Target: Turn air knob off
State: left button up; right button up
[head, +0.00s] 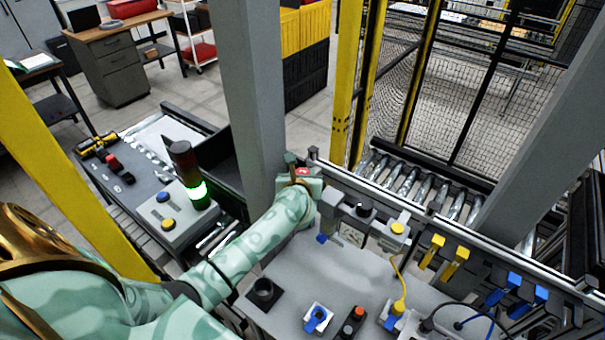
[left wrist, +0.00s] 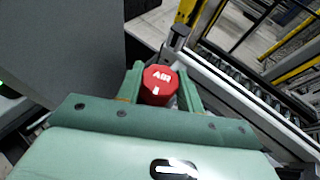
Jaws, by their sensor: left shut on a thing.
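The red air knob (left wrist: 158,84), marked "AIR", sits between the two green fingers of my left gripper (left wrist: 161,88) in the left wrist view. The fingers are shut on it, one on each side. In the head view my left arm reaches from the left to the fixture's back rail, and the left gripper (head: 302,178) is at the knob, of which a small red patch (head: 302,171) shows. The knob's base is hidden by the gripper. My right gripper is not in view.
A grey post (head: 252,90) stands close beside the left gripper. A grey panel (head: 330,275) with a blue-handled switch (head: 317,318) and buttons lies in front. Yellow connectors (head: 455,262) and blue connectors (head: 503,287) hang at the right. A lit signal lamp (head: 190,175) stands at the left.

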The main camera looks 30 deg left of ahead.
pick_arm(q)
jog(key=m+t+h, duration=0.1)
jog(key=m+h, duration=0.1)
jog(key=h, duration=0.1)
jog(key=shift+a+m, duration=0.15)
jog(key=shift+m, duration=0.15)
jog(key=shift+f+m+h, duration=0.1)
jog(key=shift+m+h, duration=0.9)
jog(key=shift+h, duration=0.1)
jog(key=shift+s, duration=0.1)
jog(key=o, duration=1)
jog(key=shift+h, duration=0.3)
jog(key=b+v, duration=0.2)
jog(key=v, duration=1.4)
jog(key=shift+s+f+b, duration=0.15)
jog(key=shift+f+b, duration=0.1)
jog(key=shift+b, duration=0.05)
